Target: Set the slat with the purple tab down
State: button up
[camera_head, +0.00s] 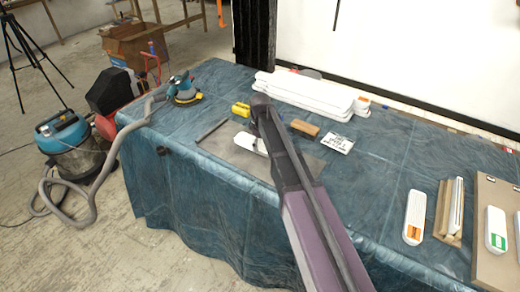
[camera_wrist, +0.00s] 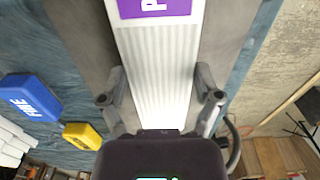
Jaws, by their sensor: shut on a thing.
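The white ribbed slat (camera_wrist: 160,75) with a purple tab (camera_wrist: 155,7) marked with a letter runs up the wrist view. My gripper (camera_wrist: 160,88) is shut on it, one finger at each long edge. In the head view a white part of the slat (camera_head: 248,143) shows beside my arm, over a dark grey board (camera_head: 222,140) on the table. My arm hides the rest of the slat and my gripper there. I cannot tell whether the slat touches the board.
The table (camera_head: 185,135) has a blue cover. Around the board are a yellow block (camera_head: 241,109), a wooden block (camera_head: 305,128) and a printed card (camera_head: 338,143). White slats (camera_head: 305,92) are stacked behind. Slats with orange (camera_head: 414,215) and green (camera_head: 496,228) tabs lie at right.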

aim_at(259, 143)
jog(key=shift+w+a, duration=0.1)
jog(key=shift+w, duration=0.35)
jog(key=shift+w+a+f, duration=0.1)
jog(key=shift+w+f, duration=0.1)
jog(key=shift+f, duration=0.1)
jog(key=shift+s+f+b, duration=0.1)
jog(key=shift+f+b, duration=1.4)
jog(key=shift+b, duration=0.3)
jog(key=shift+f, duration=0.15)
jog(key=o, duration=1)
jog(key=shift+r, duration=0.25)
notch_tip(259, 143, up, 12)
jog(key=p, duration=1.2)
